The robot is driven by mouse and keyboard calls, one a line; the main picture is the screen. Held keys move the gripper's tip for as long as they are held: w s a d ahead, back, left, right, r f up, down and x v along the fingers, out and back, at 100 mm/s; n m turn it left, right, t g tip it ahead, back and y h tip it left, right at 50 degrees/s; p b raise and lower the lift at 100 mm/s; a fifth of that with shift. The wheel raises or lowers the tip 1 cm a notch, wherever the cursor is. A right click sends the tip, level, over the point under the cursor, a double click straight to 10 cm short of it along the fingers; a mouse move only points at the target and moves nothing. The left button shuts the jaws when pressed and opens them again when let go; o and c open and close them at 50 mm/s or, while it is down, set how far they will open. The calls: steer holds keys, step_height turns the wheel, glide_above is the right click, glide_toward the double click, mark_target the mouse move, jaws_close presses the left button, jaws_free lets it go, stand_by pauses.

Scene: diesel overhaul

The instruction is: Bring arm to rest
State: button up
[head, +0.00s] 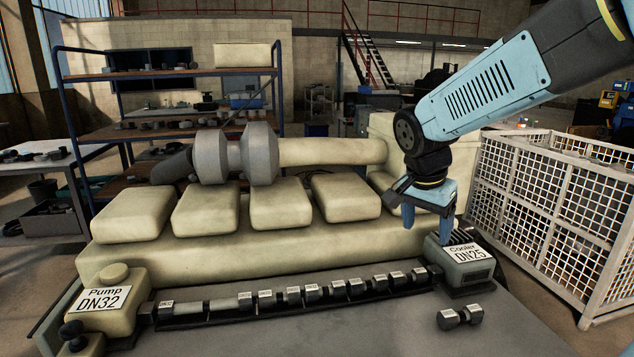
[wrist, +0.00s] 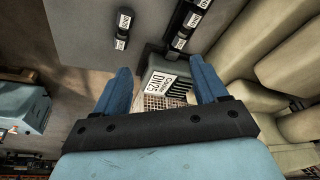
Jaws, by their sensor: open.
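My gripper (head: 422,213) is open, at the right end of the engine, pointing down just above and left of the cooler block. Its two blue fingers also show in the wrist view (wrist: 160,88), spread apart with nothing held between them. The cooler block (head: 465,266), labelled "Cooler DN25", is grey; in the wrist view the cooler block (wrist: 170,78) shows beyond and between the fingertips. My arm reaches in from the upper right of the head view.
A cream engine (head: 240,247) fills the middle. A rack (head: 240,318) of labelled dark fittings runs along its front. One loose fitting (head: 459,317) lies on the grey table at right. A pump block (head: 105,302) labelled DN32 stands left. A white mesh cage (head: 560,220) stands right.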

steer(key=s+d+r+n+t+y, duration=0.1)
steer(key=s+r+n+t+y, duration=0.1)
steer(key=s+n, duration=0.7)
steer(key=shift+s+d+r+n+t, duration=0.3)
steer(key=shift+s+r+t, duration=0.55)
steer(key=shift+s, duration=1.45)
steer(key=shift+r+g, duration=0.2)
steer(key=shift+g, duration=0.05)
